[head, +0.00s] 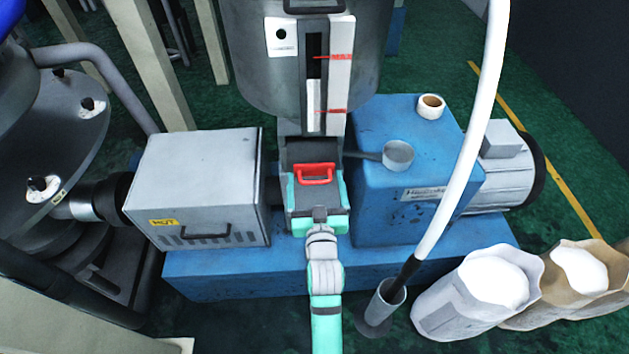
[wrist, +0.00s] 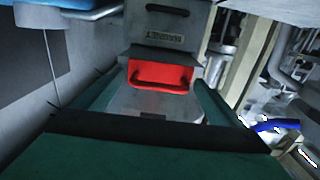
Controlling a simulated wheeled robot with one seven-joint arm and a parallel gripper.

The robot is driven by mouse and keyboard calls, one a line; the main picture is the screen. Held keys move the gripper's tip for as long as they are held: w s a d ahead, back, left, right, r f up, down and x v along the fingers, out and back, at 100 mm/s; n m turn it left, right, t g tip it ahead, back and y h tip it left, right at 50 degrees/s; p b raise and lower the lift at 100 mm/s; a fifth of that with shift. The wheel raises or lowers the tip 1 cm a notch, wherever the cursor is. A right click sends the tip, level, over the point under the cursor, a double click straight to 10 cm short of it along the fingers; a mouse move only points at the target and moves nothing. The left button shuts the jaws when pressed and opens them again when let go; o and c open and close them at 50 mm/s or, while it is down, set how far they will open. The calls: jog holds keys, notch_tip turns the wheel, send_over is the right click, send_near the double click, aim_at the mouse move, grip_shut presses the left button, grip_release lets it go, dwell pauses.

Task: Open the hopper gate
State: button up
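The hopper (head: 260,75) is a grey metal drum with a level window at the front of its lower part. Below it, the red hopper gate (head: 315,173) with its loop handle sits in the feed throat. In the wrist view my gripper (wrist: 158,92) is open and nothing is held; contact with the gate cannot be told.
A grey box marked HOT (head: 195,185) stands left of the throat. A blue gearbox (head: 390,205) with a cup and tape roll on top is at the right. A white suction hose (head: 467,150) runs down into a metal tube, beside open sacks (head: 470,295) of white material.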

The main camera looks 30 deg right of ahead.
jog(key=v, duration=1)
jog(key=shift+s+a, duration=0.2)
jog(key=shift+s, duration=0.1)
jog(key=shift+w, duration=0.15)
jog(key=shift+s, duration=0.2)
jog(key=s+a+f+n+y, duration=0.1)
jog(key=s+a+f+y, duration=0.1)
jog(key=s+a+f, duration=0.3)
jog(key=s+a+f+n+y, duration=0.1)
jog(key=s+a+f+y, duration=0.1)
jog(key=s+a, duration=0.35)
jog(key=s+a+f+n+g+y, duration=0.1)
jog(key=s+a+n+y, duration=0.2)
jog(key=s+a, duration=0.8)
jog(key=shift+s+y, duration=0.3)
jog(key=shift+s, duration=0.75)
jog(key=shift+a, duration=0.15)
